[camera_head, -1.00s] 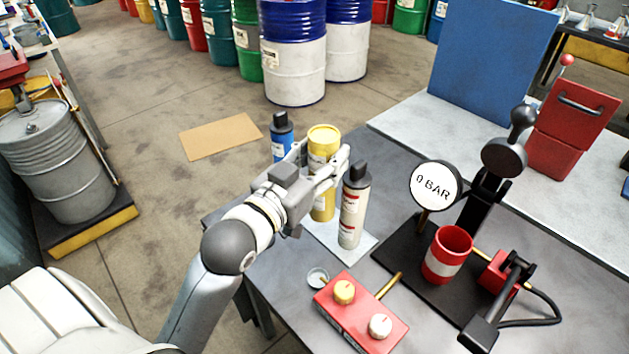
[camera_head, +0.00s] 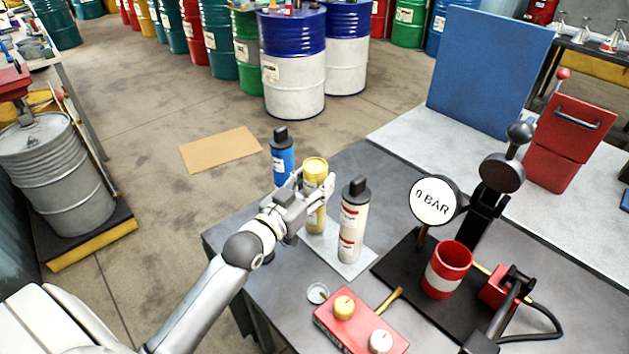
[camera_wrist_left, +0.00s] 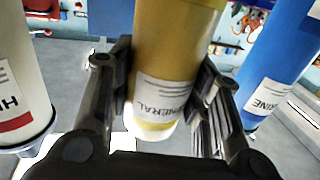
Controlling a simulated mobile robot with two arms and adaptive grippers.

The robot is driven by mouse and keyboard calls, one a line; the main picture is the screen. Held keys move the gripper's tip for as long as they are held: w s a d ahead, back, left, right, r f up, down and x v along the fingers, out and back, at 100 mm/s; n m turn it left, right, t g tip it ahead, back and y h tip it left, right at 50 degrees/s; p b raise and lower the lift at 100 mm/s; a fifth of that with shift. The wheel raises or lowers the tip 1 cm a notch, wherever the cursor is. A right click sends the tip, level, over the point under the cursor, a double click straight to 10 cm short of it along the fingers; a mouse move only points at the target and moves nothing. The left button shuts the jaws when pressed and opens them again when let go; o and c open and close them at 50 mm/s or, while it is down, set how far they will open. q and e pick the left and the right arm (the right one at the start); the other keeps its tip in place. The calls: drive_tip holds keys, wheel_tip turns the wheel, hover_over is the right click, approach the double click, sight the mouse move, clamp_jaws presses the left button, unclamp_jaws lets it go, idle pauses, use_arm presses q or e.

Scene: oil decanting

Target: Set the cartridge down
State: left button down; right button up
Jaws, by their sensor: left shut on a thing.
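The yellow cartridge (camera_head: 316,213) with a white label stands upright between a blue cartridge (camera_head: 283,160) and a cream cartridge (camera_head: 352,225) with a dark cap. My left gripper (camera_head: 308,192) is shut on the yellow cartridge from the left. In the left wrist view the yellow cartridge (camera_wrist_left: 172,60) is between my fingers (camera_wrist_left: 160,95), its label reading "MINERAL". Its base is over or on the light pad (camera_head: 352,263); whether it touches cannot be told. My right gripper is not in view.
A red box with knobs (camera_head: 361,326) and a small round dish (camera_head: 317,293) lie in front. To the right are the "0 BAR" gauge (camera_head: 433,202) and a red cup with a white band (camera_head: 447,270). The cream and blue cartridges leave narrow room on both sides.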

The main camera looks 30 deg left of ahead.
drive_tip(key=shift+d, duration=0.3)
use_arm(q)
drive_tip(key=shift+f, duration=0.1)
drive_tip(key=c, duration=0.8)
unclamp_jaws()
drive_tip(key=shift+o, duration=0.2)
drive_tip(key=shift+s, duration=0.35)
drive_tip(key=s+a+b, duration=0.1)
drive_tip(key=s+b, duration=0.1)
drive_tip(key=s, duration=0.9)
drive_tip(key=shift+s, duration=0.15)
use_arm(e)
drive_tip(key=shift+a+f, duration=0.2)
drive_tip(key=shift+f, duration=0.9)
